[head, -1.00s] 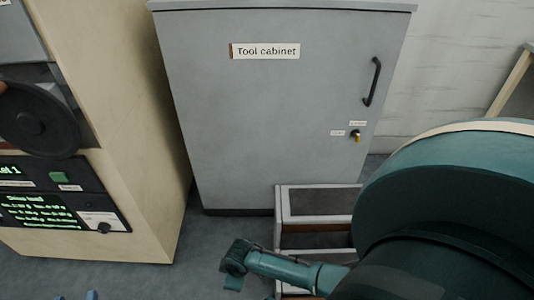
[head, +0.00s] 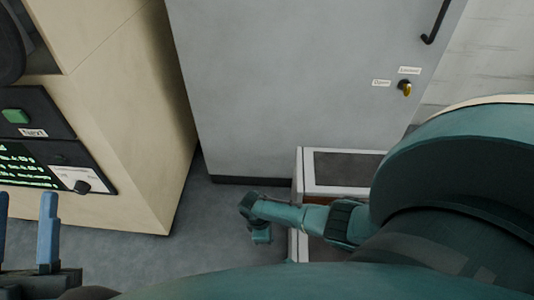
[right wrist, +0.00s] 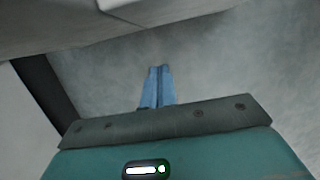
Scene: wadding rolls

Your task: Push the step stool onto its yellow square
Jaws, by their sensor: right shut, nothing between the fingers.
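The step stool (head: 298,175), with a white frame and dark treads, stands on the floor against the front of the tool cabinet. My right arm covers much of its lower and right part. My right forearm reaches across the stool's front in the head view, but its fingers cannot be made out there. In the right wrist view my right gripper (right wrist: 158,88) is shut and empty, its blue fingers together over grey floor. My left gripper (head: 26,232) is at the lower left of the head view, open and empty, away from the stool. No yellow square is in view.
The grey tool cabinet (head: 290,90) stands behind the stool, with a key in its lock (head: 405,88). A beige machine (head: 130,120) with a control panel is at the left. Bare grey floor (head: 215,225) lies between it and the stool. A pale surface (right wrist: 200,15) crosses the top of the wrist view.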

